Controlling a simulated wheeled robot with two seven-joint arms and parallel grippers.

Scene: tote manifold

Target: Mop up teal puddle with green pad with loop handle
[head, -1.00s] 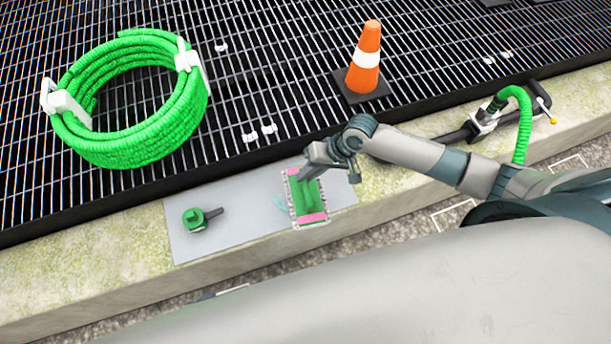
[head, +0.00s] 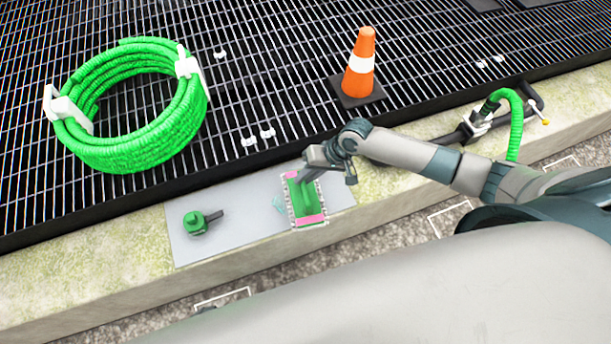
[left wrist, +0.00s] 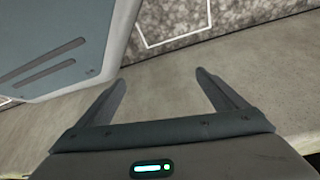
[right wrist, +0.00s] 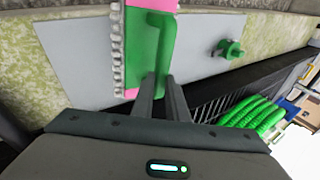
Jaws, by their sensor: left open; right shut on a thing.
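The green pad (head: 306,203) with pink ends and a pale fringe lies on a grey plate (head: 245,230). My right gripper (head: 308,174) is shut on its green loop handle, which shows between the fingertips in the right wrist view (right wrist: 163,40). A faint teal puddle (head: 278,203) shows on the plate just left of the pad. How much of it lies under the pad is hidden. My left gripper (left wrist: 160,82) is open and empty above a bare concrete surface, in the left wrist view only.
A green fitting with a dark handle (head: 195,221) stands on the plate's left part. Beyond the dark grating edge are a green hose coil (head: 150,140) and an orange cone (head: 359,65). A green hose with a black pipe (head: 516,125) stands on the ledge at right.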

